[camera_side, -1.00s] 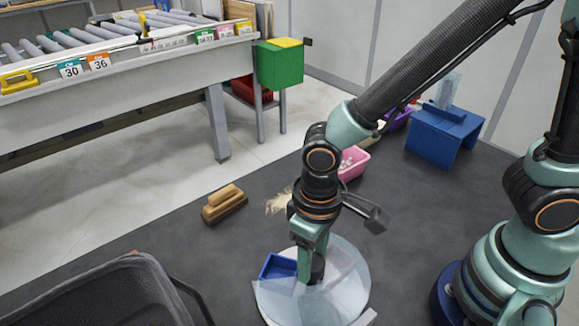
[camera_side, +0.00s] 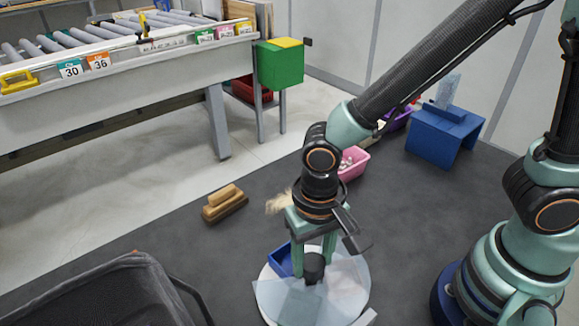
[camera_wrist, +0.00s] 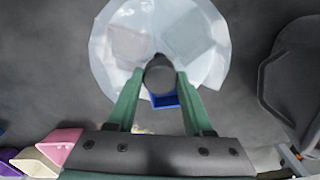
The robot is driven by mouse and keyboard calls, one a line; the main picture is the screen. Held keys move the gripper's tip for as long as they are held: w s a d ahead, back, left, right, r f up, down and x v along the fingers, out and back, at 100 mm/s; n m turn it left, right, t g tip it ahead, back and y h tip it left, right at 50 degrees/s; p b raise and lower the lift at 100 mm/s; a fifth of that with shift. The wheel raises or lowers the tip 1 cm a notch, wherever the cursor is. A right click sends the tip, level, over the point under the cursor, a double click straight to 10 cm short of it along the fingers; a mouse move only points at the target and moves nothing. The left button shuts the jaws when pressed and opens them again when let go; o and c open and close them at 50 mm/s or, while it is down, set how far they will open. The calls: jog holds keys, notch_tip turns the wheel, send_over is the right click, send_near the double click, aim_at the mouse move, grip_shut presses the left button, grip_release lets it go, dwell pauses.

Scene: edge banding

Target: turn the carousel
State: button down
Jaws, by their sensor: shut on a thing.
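The carousel (camera_side: 268,306) is a round pale, partly see-through turntable on the dark mat, at the lower middle of the side view. It fills the top middle of the wrist view (camera_wrist: 105,78). A dark round knob (camera_side: 313,268) stands at its centre. My gripper (camera_side: 313,262) points down from above and is shut on the knob, one green finger on each side, as the wrist view (camera_wrist: 160,78) also shows. A small blue tray (camera_side: 280,261) sits on the carousel behind and left of the knob. In the wrist view the blue tray (camera_wrist: 163,101) is partly hidden by the knob.
A wooden block brush (camera_side: 225,205) and a pale pile of shavings (camera_side: 279,203) lie behind the carousel. A black bin (camera_side: 95,295) stands at front left. A pink bin (camera_side: 353,165) and a blue stand (camera_side: 443,137) are at back right.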

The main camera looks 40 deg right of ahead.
dwell(0.3)
jog(key=shift+c, duration=1.4)
grip_release()
notch_tip(320, 180, up, 12)
jog(key=shift+r, duration=0.1)
jog(key=w+d+r+n+t, duration=0.1)
jog(key=w+d+r+t, duration=0.1)
jog(key=d, duration=0.8)
jog(key=w+d+r+n+t, duration=0.2)
jog(key=w+d+t, duration=0.1)
jog(key=d, duration=0.7)
jog(key=shift+r+t, duration=0.3)
jog(key=shift+r, duration=0.05)
